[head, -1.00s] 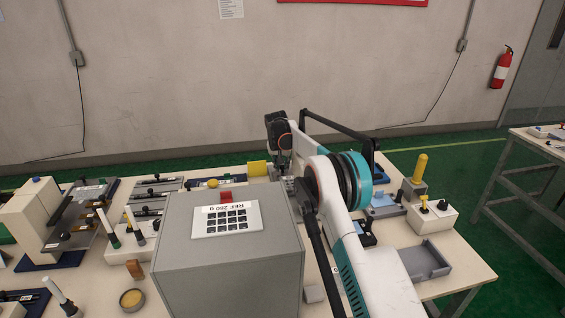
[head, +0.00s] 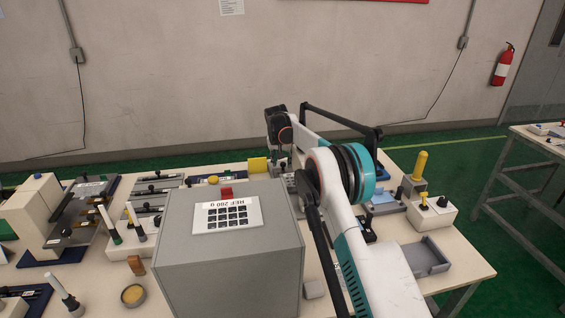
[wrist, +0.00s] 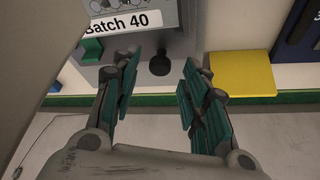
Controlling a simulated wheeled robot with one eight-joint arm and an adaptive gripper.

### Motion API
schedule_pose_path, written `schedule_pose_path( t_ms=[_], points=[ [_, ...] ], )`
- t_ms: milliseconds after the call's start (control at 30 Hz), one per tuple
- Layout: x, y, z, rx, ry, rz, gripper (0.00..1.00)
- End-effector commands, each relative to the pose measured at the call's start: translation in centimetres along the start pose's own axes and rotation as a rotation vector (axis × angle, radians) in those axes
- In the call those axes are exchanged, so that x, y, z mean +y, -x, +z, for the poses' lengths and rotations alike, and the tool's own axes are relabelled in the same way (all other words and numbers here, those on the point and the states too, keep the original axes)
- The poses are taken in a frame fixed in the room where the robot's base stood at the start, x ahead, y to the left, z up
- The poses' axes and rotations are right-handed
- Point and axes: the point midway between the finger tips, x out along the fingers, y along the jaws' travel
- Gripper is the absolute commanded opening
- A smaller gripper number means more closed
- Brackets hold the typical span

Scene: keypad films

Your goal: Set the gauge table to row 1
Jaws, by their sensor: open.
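I cannot tell which thing is the gauge table. In the wrist view, a grey fixture (wrist: 188,42) carries a white label reading "Batch 40" (wrist: 128,22) and a round black knob (wrist: 159,65). My gripper (wrist: 160,82) is open, with one finger on either side of the knob in the picture. I cannot tell whether the fingers touch it. In the head view, my arm and the grey box hide most of this fixture.
A yellow plate (wrist: 242,75) lies beside the fixture; it also shows in the head view (head: 258,164). A large grey box (head: 227,265) with a keypad panel (head: 227,215) stands in front. A grey tray (head: 428,258) is at right. Several instruments crowd the left.

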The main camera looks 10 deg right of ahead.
Motion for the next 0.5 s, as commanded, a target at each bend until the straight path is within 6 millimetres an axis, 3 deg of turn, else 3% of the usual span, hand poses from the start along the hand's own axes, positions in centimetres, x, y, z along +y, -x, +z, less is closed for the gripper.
schedule_pose_path(
  t_ms=[300,500],
  points=[
    [0.0,6.1,0.1,0.000,0.001,0.000,0.41],
    [-0.1,9.2,0.1,0.000,0.001,0.000,0.41]
  ],
)
